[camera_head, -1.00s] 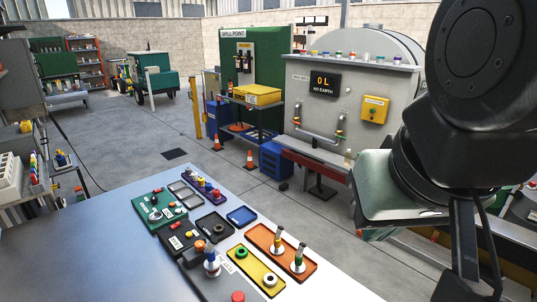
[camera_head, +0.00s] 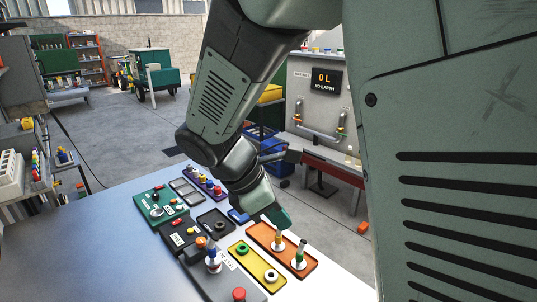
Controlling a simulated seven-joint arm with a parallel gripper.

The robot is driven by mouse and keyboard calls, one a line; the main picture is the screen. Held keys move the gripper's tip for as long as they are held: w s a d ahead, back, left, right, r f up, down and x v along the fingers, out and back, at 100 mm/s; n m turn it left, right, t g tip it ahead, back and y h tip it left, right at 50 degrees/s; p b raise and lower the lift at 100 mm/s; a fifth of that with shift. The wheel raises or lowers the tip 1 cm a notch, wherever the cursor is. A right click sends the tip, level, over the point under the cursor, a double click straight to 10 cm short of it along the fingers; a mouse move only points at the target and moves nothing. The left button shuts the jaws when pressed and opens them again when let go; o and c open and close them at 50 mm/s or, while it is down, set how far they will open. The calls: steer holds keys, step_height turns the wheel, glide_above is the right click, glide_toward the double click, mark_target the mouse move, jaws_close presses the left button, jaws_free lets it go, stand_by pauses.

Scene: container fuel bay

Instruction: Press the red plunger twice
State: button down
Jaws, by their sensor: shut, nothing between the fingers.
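A red round-topped plunger (camera_head: 239,294) stands at the near end of a grey panel (camera_head: 212,284), at the bottom edge of the camera view and partly cut off. My gripper (camera_head: 281,219) hangs over the table, beyond the plunger and to its right, near the far side of the orange tray. It is shut and empty, and apart from the plunger. The fingers are small and partly hidden by the wrist.
An orange tray (camera_head: 312,265) holds upright pegs; a yellow tray (camera_head: 240,258) holds rings. A blue-and-white upright part (camera_head: 213,262) stands on the grey panel. Black and green panels (camera_head: 144,202) lie to the left. The table's left side (camera_head: 80,245) is clear.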

mark_target(235, 293)
steer(key=w+a+f+n+t+h, duration=0.1)
steer(key=a+f+n+t+h, duration=0.1)
steer(key=a+f+n, duration=0.8)
step_height(235, 293, down, 4)
steer(key=shift+w+a+r+n, duration=0.15)
steer(key=shift+w+n, duration=0.2)
steer(key=shift+n, duration=0.45)
steer(key=shift+f, duration=4.5)
steer(key=shift+f, duration=0.15)
steer(key=shift+f, duration=0.3)
